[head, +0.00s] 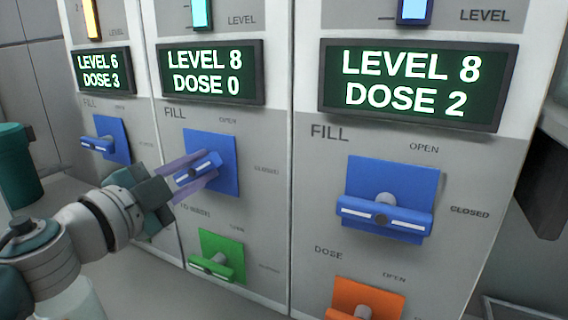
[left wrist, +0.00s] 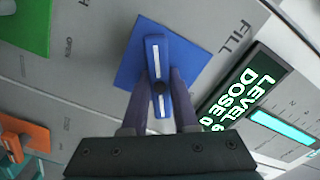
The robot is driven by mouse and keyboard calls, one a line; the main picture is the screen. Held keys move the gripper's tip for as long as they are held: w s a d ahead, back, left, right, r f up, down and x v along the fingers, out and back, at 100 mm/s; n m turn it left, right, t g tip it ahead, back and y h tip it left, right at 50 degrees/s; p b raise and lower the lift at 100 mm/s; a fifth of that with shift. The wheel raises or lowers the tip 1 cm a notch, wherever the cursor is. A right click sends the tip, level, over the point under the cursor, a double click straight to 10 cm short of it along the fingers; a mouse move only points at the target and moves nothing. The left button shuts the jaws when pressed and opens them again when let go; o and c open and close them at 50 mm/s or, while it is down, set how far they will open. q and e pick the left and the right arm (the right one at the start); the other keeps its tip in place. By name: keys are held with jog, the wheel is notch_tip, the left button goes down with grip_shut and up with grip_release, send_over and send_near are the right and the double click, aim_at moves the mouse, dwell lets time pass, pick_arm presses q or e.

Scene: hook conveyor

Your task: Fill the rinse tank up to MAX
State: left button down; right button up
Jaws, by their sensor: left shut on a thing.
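The middle panel has a blue FILL handle (head: 204,168) on a blue square plate (head: 226,150). Its bar is tilted, right end higher, between the OPEN and CLOSED marks. My left gripper (head: 193,174) is shut on this handle; the wrist view shows the fingers (left wrist: 157,100) on both sides of the bar (left wrist: 157,60). The middle display (head: 211,72) reads LEVEL 8, DOSE 0. A cyan level gauge (head: 201,14) shows above it, its upper part cut off. No tank name is visible, so I cannot tell which panel is the rinse tank. My right gripper is out of view.
The right display (head: 412,83) reads LEVEL 8, DOSE 2; its blue FILL handle (head: 384,214) lies level toward CLOSED. The left display (head: 103,72) reads LEVEL 6, DOSE 3. A green handle (head: 217,266) sits below mine, an orange one (head: 362,303) lower right. A teal bin (head: 18,165) stands left.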

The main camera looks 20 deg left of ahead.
pick_arm(q)
jog(key=m, duration=0.5)
jog(key=shift+m, duration=0.4)
dwell(0.4)
jog(key=c, duration=0.7)
grip_release()
jog(key=shift+s, duration=0.15)
jog(key=s, duration=0.3)
jog(key=s+b, duration=0.1)
jog(key=s, duration=0.5)
jog(key=shift+s+a, duration=0.35)
